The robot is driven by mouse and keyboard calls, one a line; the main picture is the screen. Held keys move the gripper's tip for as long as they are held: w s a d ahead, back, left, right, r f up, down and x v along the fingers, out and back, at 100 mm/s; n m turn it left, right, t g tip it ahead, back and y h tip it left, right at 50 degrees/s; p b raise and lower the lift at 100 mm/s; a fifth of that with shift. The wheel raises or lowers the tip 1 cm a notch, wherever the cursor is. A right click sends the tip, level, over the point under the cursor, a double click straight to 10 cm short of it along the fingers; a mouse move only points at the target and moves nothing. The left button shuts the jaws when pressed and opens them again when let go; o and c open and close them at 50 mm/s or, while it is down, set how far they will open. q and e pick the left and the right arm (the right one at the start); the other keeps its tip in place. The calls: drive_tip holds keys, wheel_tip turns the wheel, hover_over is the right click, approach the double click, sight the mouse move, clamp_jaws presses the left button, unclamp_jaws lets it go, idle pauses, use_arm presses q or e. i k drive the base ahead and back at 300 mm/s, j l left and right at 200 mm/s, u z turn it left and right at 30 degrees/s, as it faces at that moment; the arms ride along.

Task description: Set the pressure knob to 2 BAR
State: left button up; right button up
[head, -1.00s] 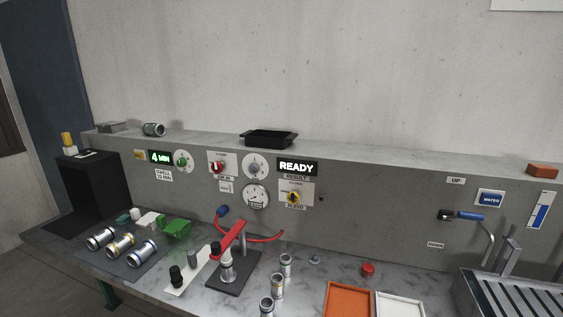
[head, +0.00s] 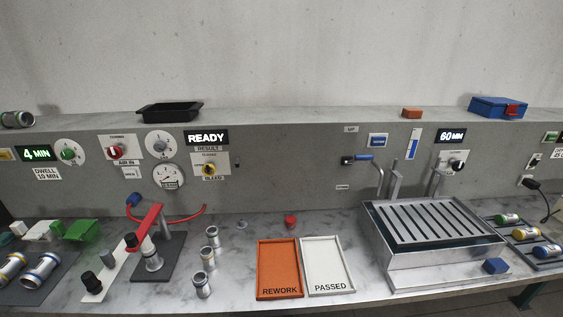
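A round white dial with a small grey knob (head: 159,145) is on the grey panel, above the pressure gauge (head: 168,177) and left of the READY display (head: 207,138). It appears to be the pressure knob, but its scale marks are too small to read, so I cannot tell its setting. The gauge has a white face with a thin needle; its reading is not legible. Neither of my grippers is in view.
Below stand a red-armed fixture (head: 148,232) and several metal castings. An orange REWORK tray (head: 279,268) and white PASSED tray (head: 328,265) lie to the right.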

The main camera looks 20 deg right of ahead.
sight(160, 146)
drive_tip(key=j+z, duration=0.35)
drive_tip(key=k+j+z, duration=0.15)
drive_tip(key=z, duration=0.2)
drive_tip(key=k+j+z, duration=0.15)
drive_tip(key=z, duration=0.2)
drive_tip(key=j, duration=0.1)
